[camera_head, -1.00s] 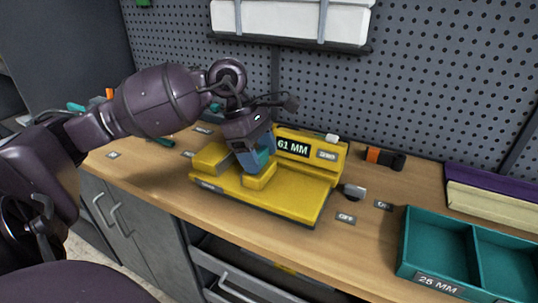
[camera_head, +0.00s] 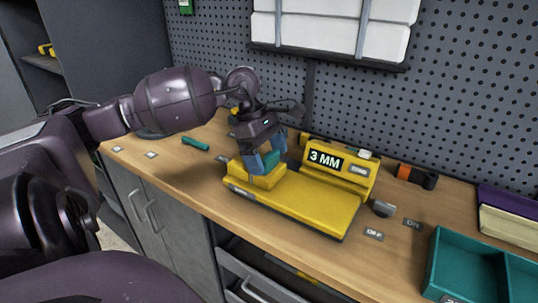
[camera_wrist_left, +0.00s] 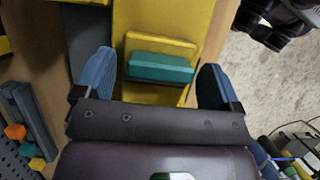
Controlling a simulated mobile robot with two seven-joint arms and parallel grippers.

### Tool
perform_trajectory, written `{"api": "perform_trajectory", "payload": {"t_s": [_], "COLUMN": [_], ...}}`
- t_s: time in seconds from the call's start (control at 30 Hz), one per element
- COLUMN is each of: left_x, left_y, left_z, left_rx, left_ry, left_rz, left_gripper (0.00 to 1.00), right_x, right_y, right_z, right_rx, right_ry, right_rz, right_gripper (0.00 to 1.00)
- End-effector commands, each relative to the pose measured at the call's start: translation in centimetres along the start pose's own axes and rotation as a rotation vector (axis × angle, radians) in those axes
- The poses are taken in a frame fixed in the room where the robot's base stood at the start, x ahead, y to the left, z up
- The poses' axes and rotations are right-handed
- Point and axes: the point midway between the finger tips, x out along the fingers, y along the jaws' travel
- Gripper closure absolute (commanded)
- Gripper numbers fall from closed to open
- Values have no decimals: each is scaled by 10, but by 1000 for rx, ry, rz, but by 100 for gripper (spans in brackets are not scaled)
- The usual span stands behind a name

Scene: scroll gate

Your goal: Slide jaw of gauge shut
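The yellow gauge (camera_head: 310,205) lies on the bench, and its display (camera_head: 326,159) reads 3 MM. Its sliding jaw (camera_head: 262,181) is at the left end of the bed, with little or no visible gap to the fixed jaw, which is mostly hidden. The jaw's teal handle (camera_wrist_left: 160,68) shows in the left wrist view. My left gripper (camera_head: 266,160) is over the jaw. In the left wrist view its blue fingers (camera_wrist_left: 156,80) stand apart on either side of the handle, with space at both sides. My right gripper is not clearly seen.
A teal tray (camera_head: 433,262) is at the right. An orange and black object (camera_head: 416,176) lies behind.

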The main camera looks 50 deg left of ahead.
Motion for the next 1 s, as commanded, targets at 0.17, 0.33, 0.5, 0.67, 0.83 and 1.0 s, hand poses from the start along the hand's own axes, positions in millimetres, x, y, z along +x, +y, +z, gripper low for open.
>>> {"api": "perform_trajectory", "payload": {"t_s": [0.17, 0.33, 0.5, 0.67, 0.83, 1.0], "left_x": [1, -3, -25, -55, -84, -101], "left_y": [0, 0, 0, -1, -1, 0], "left_z": [1, 1, 1, 1, 1, 0], "left_rx": [0, 1, 0, 0, 0, -1], "left_ry": [-2, -2, -1, -1, -1, 0], "left_rz": [-1, 0, 5, 5, 4, 2], "left_gripper": [11, 11, 11, 11, 11, 11], "right_x": [0, 0, -1, -4, -6, -6], "right_y": [0, 0, 1, 2, 3, 2], "right_z": [-1, -3, -9, -15, -14, -10], "right_rx": [-1, -3, -3, -3, 0, 5], "right_ry": [3, 5, 16, 25, 23, 14], "right_rz": [-1, -1, 0, 2, 4, 6], "right_gripper": [57, 57, 57, 57, 57, 57]}}
